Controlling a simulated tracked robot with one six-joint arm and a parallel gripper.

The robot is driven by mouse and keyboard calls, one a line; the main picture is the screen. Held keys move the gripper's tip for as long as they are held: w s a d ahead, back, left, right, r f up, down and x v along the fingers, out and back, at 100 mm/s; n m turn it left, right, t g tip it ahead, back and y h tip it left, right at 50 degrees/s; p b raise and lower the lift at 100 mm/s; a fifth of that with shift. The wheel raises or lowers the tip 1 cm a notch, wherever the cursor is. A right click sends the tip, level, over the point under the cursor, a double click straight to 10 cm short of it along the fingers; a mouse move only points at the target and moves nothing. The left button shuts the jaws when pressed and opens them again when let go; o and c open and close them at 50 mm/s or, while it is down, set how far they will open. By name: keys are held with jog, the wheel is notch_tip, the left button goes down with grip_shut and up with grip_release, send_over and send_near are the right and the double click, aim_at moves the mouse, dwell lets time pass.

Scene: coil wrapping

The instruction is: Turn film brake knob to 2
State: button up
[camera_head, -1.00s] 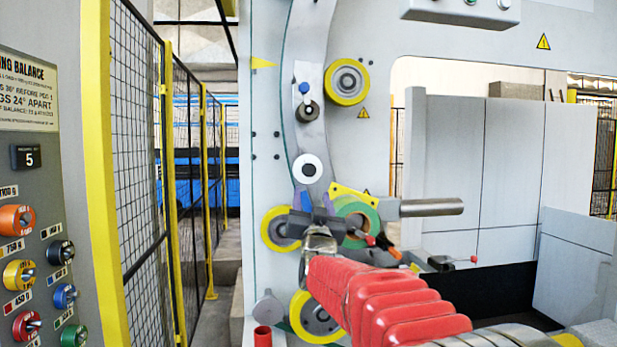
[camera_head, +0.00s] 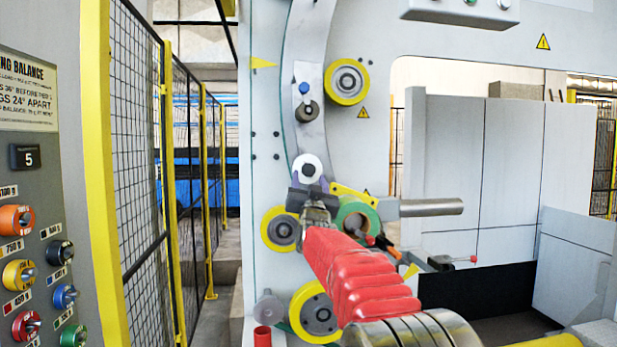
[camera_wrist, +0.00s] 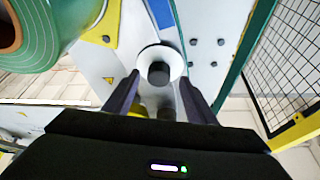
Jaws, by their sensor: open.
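A white round disc (camera_head: 307,163) with a dark centre is on the grey machine panel. In the wrist view the white disc (camera_wrist: 178,62) and its black central hub lie ahead, between and beyond my fingers. I cannot tell whether this is the film brake knob; no scale or number 2 is readable on it. My gripper (camera_head: 308,184) is open and empty, just below the disc in the head view, partly overlapping its lower edge. In the wrist view my gripper (camera_wrist: 160,92) has its two dark fingers spread either side of the hub, apparently short of it.
A green roll (camera_head: 369,212) sits right of my gripper, beside a grey bar (camera_head: 432,207). Yellow rollers (camera_head: 347,82) are on the panel. A blue-topped knob (camera_head: 304,89) is above the disc. A mesh fence (camera_head: 135,130) and a knob panel (camera_head: 60,200) stand left.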

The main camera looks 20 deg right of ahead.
aim_at(311, 173)
jog(key=shift+x, duration=1.65)
jog(key=shift+c, duration=0.4)
jog(key=shift+d, duration=0.1)
jog(key=c, duration=1)
jog(key=shift+o, duration=0.2)
jog(key=shift+d+n+y, duration=0.1)
jog(key=shift+n+y, duration=0.3)
jog(key=shift+n, duration=0.3)
jog(key=n+y, duration=0.1)
jog(key=n, duration=0.2)
jog(key=n+y, duration=0.2)
jog(key=n, duration=0.1)
jog(key=shift+s+d+f+t, duration=0.1)
jog(key=shift+d+t, duration=0.15)
jog(key=shift+t, duration=0.05)
jog(key=shift+n+y, duration=1.4)
jog(key=shift+n, duration=1.3)
